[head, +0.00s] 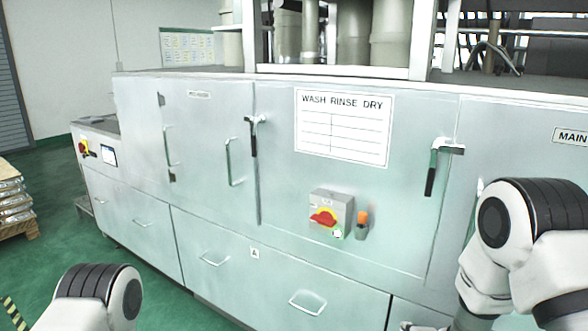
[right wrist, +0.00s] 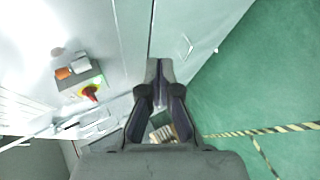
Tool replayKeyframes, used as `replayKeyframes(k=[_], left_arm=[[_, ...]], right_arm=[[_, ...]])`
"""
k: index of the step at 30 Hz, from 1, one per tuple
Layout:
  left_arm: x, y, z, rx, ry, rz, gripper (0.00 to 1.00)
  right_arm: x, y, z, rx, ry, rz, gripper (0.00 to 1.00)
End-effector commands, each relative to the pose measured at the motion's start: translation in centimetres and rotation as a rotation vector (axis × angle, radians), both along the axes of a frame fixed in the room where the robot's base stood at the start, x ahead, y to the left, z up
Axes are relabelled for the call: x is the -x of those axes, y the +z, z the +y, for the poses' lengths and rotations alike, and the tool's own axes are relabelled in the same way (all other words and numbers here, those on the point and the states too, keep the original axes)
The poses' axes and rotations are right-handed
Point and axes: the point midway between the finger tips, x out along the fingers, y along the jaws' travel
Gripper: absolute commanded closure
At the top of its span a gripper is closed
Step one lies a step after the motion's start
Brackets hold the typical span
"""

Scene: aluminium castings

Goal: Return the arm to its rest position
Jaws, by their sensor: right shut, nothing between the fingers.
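My right arm (head: 515,240) comes in at the right of the head view, in front of the washing machine (head: 215,215). Its gripper is not clearly seen there. In the right wrist view my right gripper (right wrist: 159,72) is shut and empty, its fingertips together. The machine's pale panels lie beyond the fingers. My left arm (head: 95,300) shows only as a rounded joint at the bottom left of the head view; the left gripper is out of view.
The machine front carries a switch box with a red and yellow knob (head: 324,217), a black door handle (head: 433,170) and drawer handles. Green floor (right wrist: 255,95) with striped tape is open to the right in the wrist view. A loaded pallet (head: 17,228) stands at far left.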

Motion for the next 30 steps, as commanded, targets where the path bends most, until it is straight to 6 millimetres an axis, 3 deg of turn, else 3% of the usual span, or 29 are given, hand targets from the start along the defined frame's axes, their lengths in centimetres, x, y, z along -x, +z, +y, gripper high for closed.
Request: replayKeyframes(k=[1,5,6,10,12,13,15,19,30], left_arm=[[0.0,0.0,0.0,0.000,0.000,0.000,0.12],[0.0,0.0,0.0,0.000,0.000,0.000,0.12],[0.0,0.0,0.0,0.000,0.000,0.000,0.12],[0.0,0.0,0.0,0.000,0.000,0.000,0.12],[0.0,0.1,0.0,0.000,0.000,0.000,0.12],[0.0,0.1,0.0,0.000,0.000,0.000,0.12],[0.0,0.0,0.0,0.000,0.000,0.000,0.12],[0.0,0.0,0.0,0.000,0.000,0.000,0.12],[0.0,0.0,0.0,0.000,0.000,0.000,0.12]], right_arm=[[2.8,-4.1,0.1,-0.038,-0.020,0.103,1.00],[11.2,-12.5,0.4,-0.183,-0.134,0.358,1.00],[14.3,-14.7,0.5,-0.235,-0.191,0.440,1.00],[25.1,-19.7,0.9,-0.424,-0.472,0.707,1.00],[30.7,-20.4,1.1,-0.543,-0.719,0.827,1.00],[32.1,-20.2,1.2,-0.592,-0.823,0.848,1.00],[34.1,-19.7,1.4,-0.685,-1.035,0.867,1.00],[35.0,-19.7,1.4,-0.789,-1.268,0.839,1.00],[34.9,-19.7,1.4,-0.818,-1.318,0.820,1.00]])
